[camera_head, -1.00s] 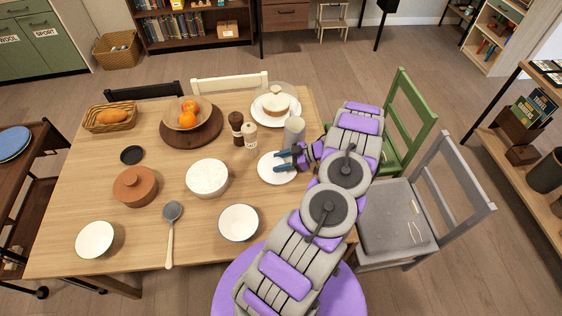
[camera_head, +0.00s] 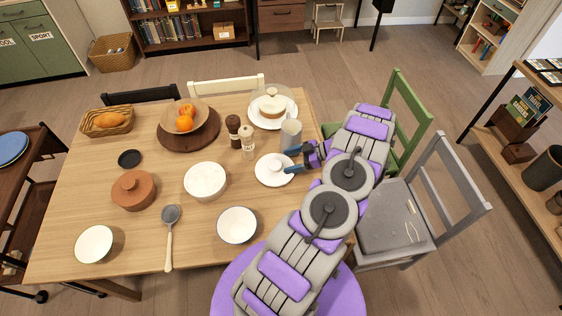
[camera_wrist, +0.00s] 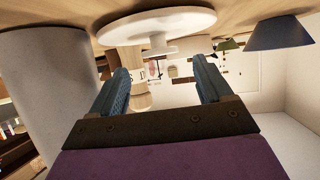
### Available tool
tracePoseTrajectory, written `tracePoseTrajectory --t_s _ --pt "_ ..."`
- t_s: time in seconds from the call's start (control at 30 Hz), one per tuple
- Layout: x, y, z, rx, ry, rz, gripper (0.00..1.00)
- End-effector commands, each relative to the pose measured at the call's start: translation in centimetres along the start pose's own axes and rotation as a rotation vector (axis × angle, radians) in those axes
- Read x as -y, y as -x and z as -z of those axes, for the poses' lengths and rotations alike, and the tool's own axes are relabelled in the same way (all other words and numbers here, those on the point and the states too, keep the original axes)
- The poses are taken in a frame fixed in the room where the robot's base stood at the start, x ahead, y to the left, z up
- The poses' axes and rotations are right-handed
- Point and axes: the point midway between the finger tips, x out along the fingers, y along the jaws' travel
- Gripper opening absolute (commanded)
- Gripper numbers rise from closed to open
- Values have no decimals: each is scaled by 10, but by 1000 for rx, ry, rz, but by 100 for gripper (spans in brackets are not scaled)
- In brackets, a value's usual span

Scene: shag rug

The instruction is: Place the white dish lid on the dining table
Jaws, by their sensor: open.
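The white dish lid (camera_head: 268,178), a round disc with a small knob, lies flat on the right part of the dining table (camera_head: 150,205). My gripper (camera_head: 290,164) is open beside the knob, at its right, with a fingertip over the lid's edge in the head view. The wrist view is upside down, with the table at the top. There the lid (camera_wrist: 130,27) shows its knob pointing down the picture, ahead of the two parted fingers (camera_wrist: 160,85). Nothing is between the fingers.
A grey cup (camera_head: 291,134) stands close behind my gripper. Green (camera_head: 408,125) and grey chairs (camera_head: 405,215) flank my arm.

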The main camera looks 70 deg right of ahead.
Motion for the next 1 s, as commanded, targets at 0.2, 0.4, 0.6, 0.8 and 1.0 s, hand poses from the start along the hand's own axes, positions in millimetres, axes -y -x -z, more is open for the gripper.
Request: tracePoseTrajectory --t_s 0.2,0.4,0.6,0.8,1.0 --pt "0 43 2 0 2 -2 79" --pt "-1 63 1 2 2 -3 79" --pt "-1 67 0 1 2 -1 79" --pt "-1 67 1 1 2 -1 79" --pt "-1 67 1 1 3 -1 79"
